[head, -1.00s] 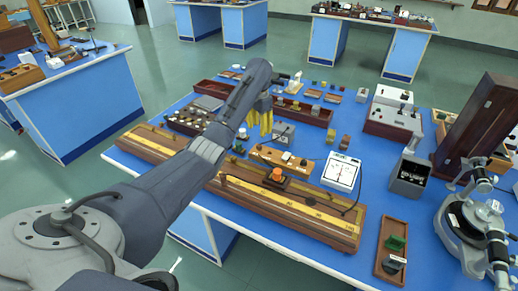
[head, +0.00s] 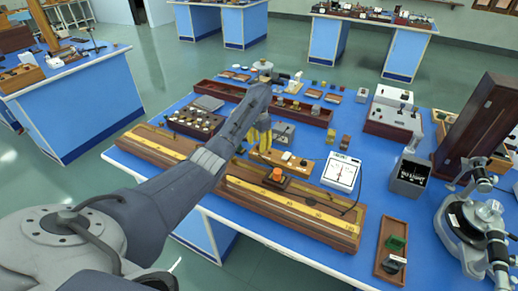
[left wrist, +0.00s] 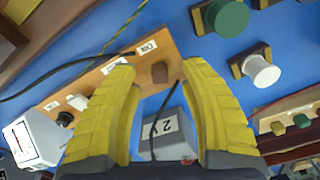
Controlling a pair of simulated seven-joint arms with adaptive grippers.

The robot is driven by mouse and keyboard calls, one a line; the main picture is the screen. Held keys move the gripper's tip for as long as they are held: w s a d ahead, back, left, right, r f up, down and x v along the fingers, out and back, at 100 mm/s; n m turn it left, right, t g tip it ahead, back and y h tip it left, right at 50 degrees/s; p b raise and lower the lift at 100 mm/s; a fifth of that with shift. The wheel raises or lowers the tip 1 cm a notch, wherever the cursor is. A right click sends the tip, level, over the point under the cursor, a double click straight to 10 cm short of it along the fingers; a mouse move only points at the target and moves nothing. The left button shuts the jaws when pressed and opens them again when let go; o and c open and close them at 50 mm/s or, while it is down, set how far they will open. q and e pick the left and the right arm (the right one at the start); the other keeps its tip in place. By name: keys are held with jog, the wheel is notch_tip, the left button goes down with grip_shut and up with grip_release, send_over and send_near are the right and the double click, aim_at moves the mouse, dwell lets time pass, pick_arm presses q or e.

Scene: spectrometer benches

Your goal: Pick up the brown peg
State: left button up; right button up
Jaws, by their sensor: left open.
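The brown peg (left wrist: 160,73) is a short brown block on the end of a light wooden board (left wrist: 112,72) in the left wrist view. The board also shows in the head view (head: 297,163), where I cannot make out the peg near the gripper. My left gripper (head: 260,143) has yellow fingers, is open and hangs over the near part of the bench by this board. In the left wrist view the peg appears between the fingertips of the left gripper (left wrist: 158,72), with no contact visible. My right gripper is not in view.
A grey box (left wrist: 168,132) and a dark cable lie close to the fingers. A green cylinder (left wrist: 226,17) and a white one (left wrist: 262,71) stand nearby. A long wooden rail (head: 290,212) runs along the front. A white meter (head: 341,172) stands right of the board.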

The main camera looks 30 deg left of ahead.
pick_arm(q)
jog(key=shift+f, duration=0.75)
grip_shut()
